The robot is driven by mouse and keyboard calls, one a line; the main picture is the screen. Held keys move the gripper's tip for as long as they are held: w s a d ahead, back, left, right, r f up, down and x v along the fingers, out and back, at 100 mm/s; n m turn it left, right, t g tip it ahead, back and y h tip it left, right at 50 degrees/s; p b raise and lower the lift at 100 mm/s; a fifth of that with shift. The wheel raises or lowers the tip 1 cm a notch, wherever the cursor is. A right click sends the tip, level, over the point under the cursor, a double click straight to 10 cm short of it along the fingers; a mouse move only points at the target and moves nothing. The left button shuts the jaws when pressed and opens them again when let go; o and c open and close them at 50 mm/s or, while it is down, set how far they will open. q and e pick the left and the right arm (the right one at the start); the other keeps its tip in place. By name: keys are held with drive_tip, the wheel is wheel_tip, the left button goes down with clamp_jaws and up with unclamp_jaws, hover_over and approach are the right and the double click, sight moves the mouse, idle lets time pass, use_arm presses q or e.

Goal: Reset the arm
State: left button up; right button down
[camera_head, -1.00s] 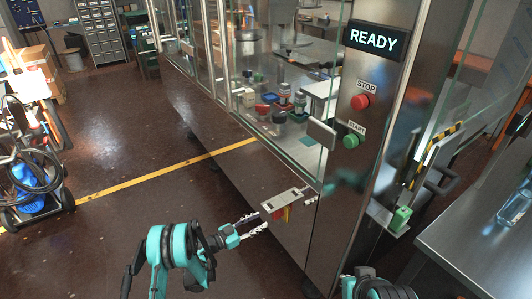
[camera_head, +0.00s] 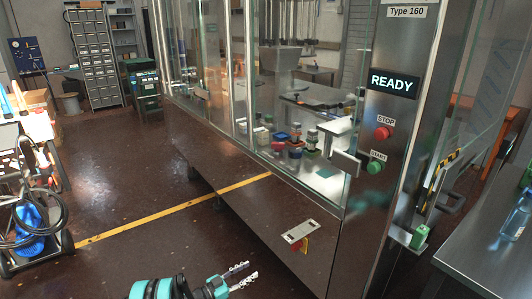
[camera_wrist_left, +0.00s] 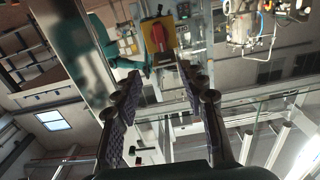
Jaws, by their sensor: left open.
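My left gripper (camera_head: 241,276) shows at the bottom of the head view, low in front of the machine's dark lower panel, with its two fingers apart and nothing between them. In the left wrist view its two fingers (camera_wrist_left: 165,105) stand wide apart with free space between. Beyond them in that view is a red and yellow rotary switch (camera_wrist_left: 158,35). In the head view this switch (camera_head: 301,246) sits under a small metal plate (camera_head: 300,231) on the machine's front, right of and above the gripper, apart from it. My right gripper is not in view.
The glass-fronted machine has a READY sign (camera_head: 394,82), a red STOP button (camera_head: 382,133) and a green START button (camera_head: 375,167). A steel table (camera_head: 480,250) stands at right, a cart with hoses (camera_head: 35,215) at left. The floor between is open, crossed by a yellow line (camera_head: 150,226).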

use_arm(q)
wheel_tip(320, 180, up, 12)
drive_tip(key=d+n+g+y, duration=0.1)
drive_tip(key=n+g+y, duration=0.1)
drive_tip(key=n+y, duration=0.15)
drive_tip(key=s+a+r+n+g+y, duration=0.15)
drive_tip(key=s+r+y, duration=0.25)
drive_tip(key=s+r, duration=0.45)
drive_tip(key=s+a+r+n+y, duration=0.1)
drive_tip(key=s+a+n+y, duration=0.2)
drive_tip(key=s, duration=1)
drive_tip(key=s+a+r+n+y, duration=0.1)
drive_tip(key=s+a+n+y, duration=0.2)
drive_tip(key=s, duration=1)
drive_tip(key=a+y, duration=0.1)
drive_tip(key=a, duration=0.2)
drive_tip(key=shift+a, duration=0.35)
